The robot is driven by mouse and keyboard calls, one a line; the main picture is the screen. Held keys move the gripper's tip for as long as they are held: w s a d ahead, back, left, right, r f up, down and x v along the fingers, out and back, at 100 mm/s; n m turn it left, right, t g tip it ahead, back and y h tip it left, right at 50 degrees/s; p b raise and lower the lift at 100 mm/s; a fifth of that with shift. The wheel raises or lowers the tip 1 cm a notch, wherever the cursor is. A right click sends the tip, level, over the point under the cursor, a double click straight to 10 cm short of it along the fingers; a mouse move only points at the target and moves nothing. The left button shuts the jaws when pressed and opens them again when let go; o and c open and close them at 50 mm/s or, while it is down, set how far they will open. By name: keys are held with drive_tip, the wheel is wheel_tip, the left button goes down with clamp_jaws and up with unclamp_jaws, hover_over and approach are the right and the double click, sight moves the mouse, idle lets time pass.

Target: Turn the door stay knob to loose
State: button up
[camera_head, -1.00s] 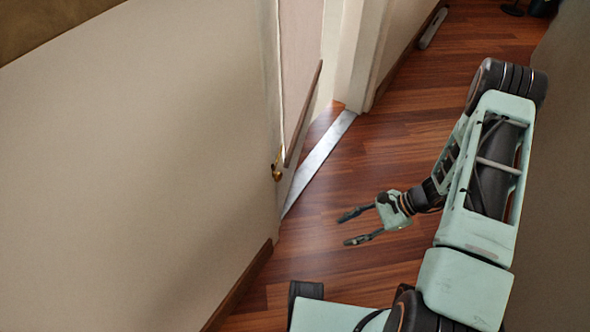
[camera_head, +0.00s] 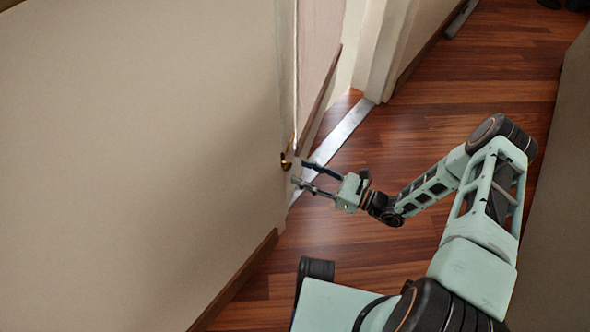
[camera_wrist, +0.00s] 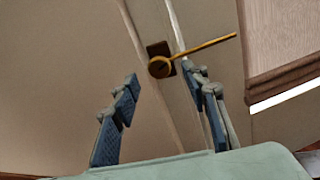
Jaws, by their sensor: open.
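The door stay knob (camera_head: 285,162) is a small round brass knob at the edge of the pale wall. In the wrist view, the knob (camera_wrist: 159,68) sits on a dark plate (camera_wrist: 157,48). A thin brass rod (camera_wrist: 207,46) runs from it to the upper right. My gripper (camera_head: 300,173) is open and empty, just right of the knob in the head view. In the wrist view, my gripper (camera_wrist: 162,75) has one finger on each side of the knob, which appears beyond the tips. No contact shows; the remaining depth is hard to tell.
A pale panel with a brown edge strip (camera_head: 320,107) stands right of the knob. A light threshold strip (camera_head: 340,135) crosses the wooden floor (camera_head: 430,125). The plain wall (camera_head: 140,160) fills the left side. Floor to the right is mostly clear.

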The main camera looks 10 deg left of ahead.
sight(290, 167)
drive_tip(key=shift+x, duration=1.8)
clamp_jaws()
